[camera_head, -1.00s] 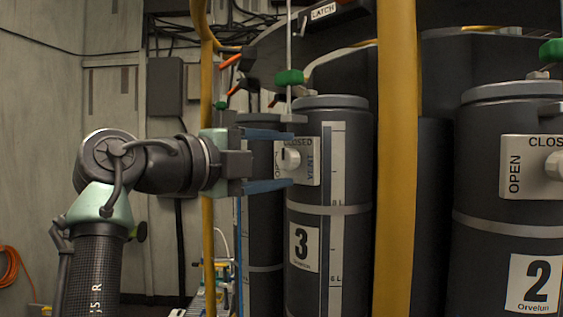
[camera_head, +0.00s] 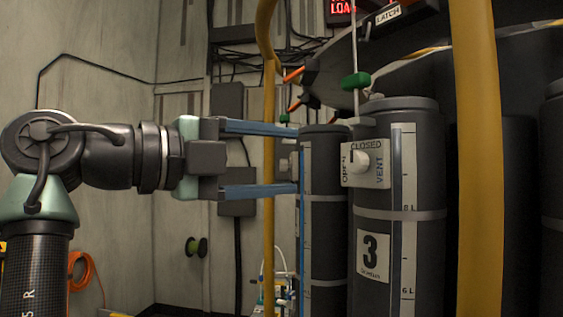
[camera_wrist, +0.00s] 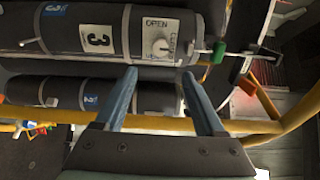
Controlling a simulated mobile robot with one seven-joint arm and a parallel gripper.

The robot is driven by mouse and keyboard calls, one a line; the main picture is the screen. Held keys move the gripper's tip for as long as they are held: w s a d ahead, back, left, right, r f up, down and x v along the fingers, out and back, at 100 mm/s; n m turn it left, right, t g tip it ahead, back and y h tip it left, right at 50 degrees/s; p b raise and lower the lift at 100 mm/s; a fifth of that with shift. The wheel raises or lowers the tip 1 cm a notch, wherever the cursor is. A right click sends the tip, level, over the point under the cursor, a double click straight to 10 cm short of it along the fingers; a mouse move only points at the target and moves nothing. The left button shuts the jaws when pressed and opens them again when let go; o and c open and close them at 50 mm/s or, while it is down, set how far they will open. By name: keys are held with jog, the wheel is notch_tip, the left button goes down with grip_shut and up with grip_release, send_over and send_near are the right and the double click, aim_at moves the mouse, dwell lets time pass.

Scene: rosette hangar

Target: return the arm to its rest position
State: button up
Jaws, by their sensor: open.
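My gripper (camera_head: 298,160) is open and empty, its two blue fingers apart and pointing right in the head view. The fingertips stop short of the white vent knob (camera_head: 360,161) on dark canister 3 (camera_head: 380,290), with a gap between. The knob sits on a plate marked OPEN, CLOSED and VENT. In the wrist view, both fingers of my gripper (camera_wrist: 160,72) show, and the knob (camera_wrist: 160,47) lies beyond them, between their lines. My arm reaches in from the left, roughly level at the wrist.
A yellow post (camera_head: 478,160) stands right of canister 3, and a thinner yellow rail (camera_head: 268,200) stands behind my fingers. Another dark canister (camera_head: 322,240) stands left of canister 3. A green knob (camera_head: 355,81) on a rod is above. The wall side at left is open.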

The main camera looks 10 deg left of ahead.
jog(key=w+d+f+n+t+y, duration=0.2)
jog(key=d+f+n+t+y, duration=0.35)
jog(key=n, duration=0.85)
jog(key=s+d+r+n+t+y, duration=0.1)
jog(key=s+n+t+y, duration=0.2)
jog(key=s+n, duration=0.3)
jog(key=s+d+r+n+t+y, duration=0.2)
jog(key=s+n+t+y, duration=0.2)
jog(key=s, duration=0.6)
jog(key=n+t, duration=0.2)
jog(key=n, duration=0.1)
jog(key=shift+s+d+r, duration=0.25)
jog(key=shift+d, duration=0.05)
